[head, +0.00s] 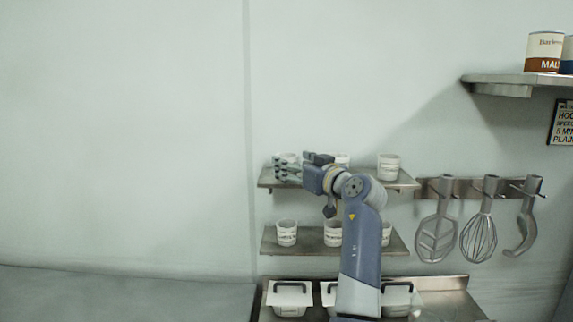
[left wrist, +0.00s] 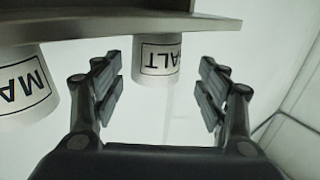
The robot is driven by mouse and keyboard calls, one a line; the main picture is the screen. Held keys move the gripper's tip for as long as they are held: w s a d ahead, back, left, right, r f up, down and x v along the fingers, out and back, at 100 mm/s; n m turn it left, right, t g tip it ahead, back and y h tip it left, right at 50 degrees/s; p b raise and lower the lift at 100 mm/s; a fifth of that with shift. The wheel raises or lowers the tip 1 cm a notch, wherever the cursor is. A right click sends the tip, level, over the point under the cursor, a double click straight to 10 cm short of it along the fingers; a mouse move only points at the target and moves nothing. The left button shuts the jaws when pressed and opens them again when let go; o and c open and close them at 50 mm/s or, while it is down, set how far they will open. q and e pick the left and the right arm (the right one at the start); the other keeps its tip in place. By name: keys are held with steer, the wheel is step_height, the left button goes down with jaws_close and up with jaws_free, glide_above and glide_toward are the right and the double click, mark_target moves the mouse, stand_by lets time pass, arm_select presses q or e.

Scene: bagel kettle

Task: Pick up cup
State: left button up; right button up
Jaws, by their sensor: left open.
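White cups with black-lettered labels stand on two wall shelves. My left gripper (head: 289,170) is at the left end of the upper shelf, in front of a cup (head: 292,156) that it mostly hides. In the left wrist view, which is upside down, the open gripper (left wrist: 162,78) faces a MALT cup (left wrist: 156,62) that appears between its fingertips, with gaps on both sides. A second labelled cup (left wrist: 24,85) is outside the fingers at the left. In the head view, another upper-shelf cup (head: 389,167) stands at the right. My right gripper is not in view.
The upper shelf (head: 362,179) and lower shelf (head: 308,246) are close together; the lower holds cups (head: 287,233) too. Lidded containers (head: 289,300) stand below. Mixer tools, including a whisk (head: 479,238), hang at right. Open space lies left of the shelves.

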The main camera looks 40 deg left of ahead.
mark_target(293, 161)
arm_select(q)
steer(key=a+p, duration=0.1)
steer(key=w+a+r+p, duration=0.1)
steer(key=a, duration=0.1)
steer(key=shift+w, duration=0.2)
steer(key=shift+w+a+p, duration=0.1)
steer(key=shift+a+p, duration=0.2)
steer(key=shift+p, duration=0.1)
steer(key=shift+w+a+f, duration=0.1)
steer(key=shift+a+f, duration=0.1)
steer(key=shift+a, duration=0.1)
steer(key=shift+f, duration=0.1)
steer(key=shift+c, duration=0.8)
steer(key=shift+d, duration=0.1)
steer(key=c, duration=0.9)
steer(key=shift+c, duration=0.3)
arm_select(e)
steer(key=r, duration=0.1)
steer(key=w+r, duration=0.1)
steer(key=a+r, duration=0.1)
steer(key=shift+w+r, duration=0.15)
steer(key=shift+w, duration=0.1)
